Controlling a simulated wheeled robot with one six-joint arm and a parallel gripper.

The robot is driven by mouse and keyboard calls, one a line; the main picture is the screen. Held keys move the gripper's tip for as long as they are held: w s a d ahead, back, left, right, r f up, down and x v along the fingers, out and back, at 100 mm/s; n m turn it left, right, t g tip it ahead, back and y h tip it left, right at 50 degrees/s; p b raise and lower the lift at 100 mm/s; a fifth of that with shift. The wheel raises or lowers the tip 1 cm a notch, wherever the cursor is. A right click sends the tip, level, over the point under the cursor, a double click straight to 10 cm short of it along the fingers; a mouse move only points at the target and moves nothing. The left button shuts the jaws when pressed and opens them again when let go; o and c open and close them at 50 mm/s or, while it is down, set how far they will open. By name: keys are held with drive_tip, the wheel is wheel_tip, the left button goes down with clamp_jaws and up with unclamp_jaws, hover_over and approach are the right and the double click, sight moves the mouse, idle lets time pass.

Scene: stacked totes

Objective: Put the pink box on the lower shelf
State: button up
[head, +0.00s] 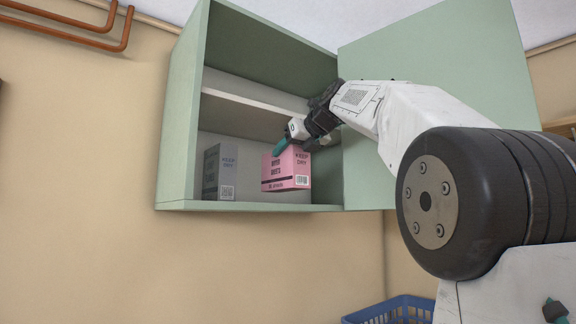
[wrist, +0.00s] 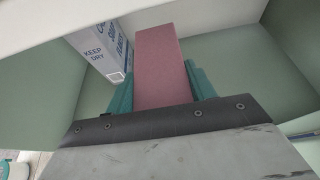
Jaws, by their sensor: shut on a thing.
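The pink box (head: 287,170) has dark print and a small label. It is inside the green wall cabinet, in the lower compartment, right of its middle. My gripper (head: 297,145) is shut on the upper part of the box. In the wrist view the pink box (wrist: 162,65) stands between the two teal fingers of my gripper (wrist: 162,88). The lower shelf is the cabinet floor (head: 250,206), under the box. I cannot tell whether the box touches it.
A grey box (head: 212,172) stands left of the pink box in the lower compartment; it also shows in the wrist view (wrist: 100,50). The middle shelf (head: 250,113) above is empty where visible. The cabinet door (head: 440,80) is open to the right. A blue basket (head: 390,312) is below.

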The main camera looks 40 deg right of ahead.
sight(290, 190)
drive_tip(key=shift+w+f, duration=0.1)
drive_tip(key=shift+f, duration=1.7)
drive_tip(key=o, duration=1.5)
drive_tip(key=shift+f, duration=0.1)
drive_tip(key=shift+c, duration=0.2)
drive_tip(key=shift+d, duration=0.1)
drive_tip(key=v, duration=1.2)
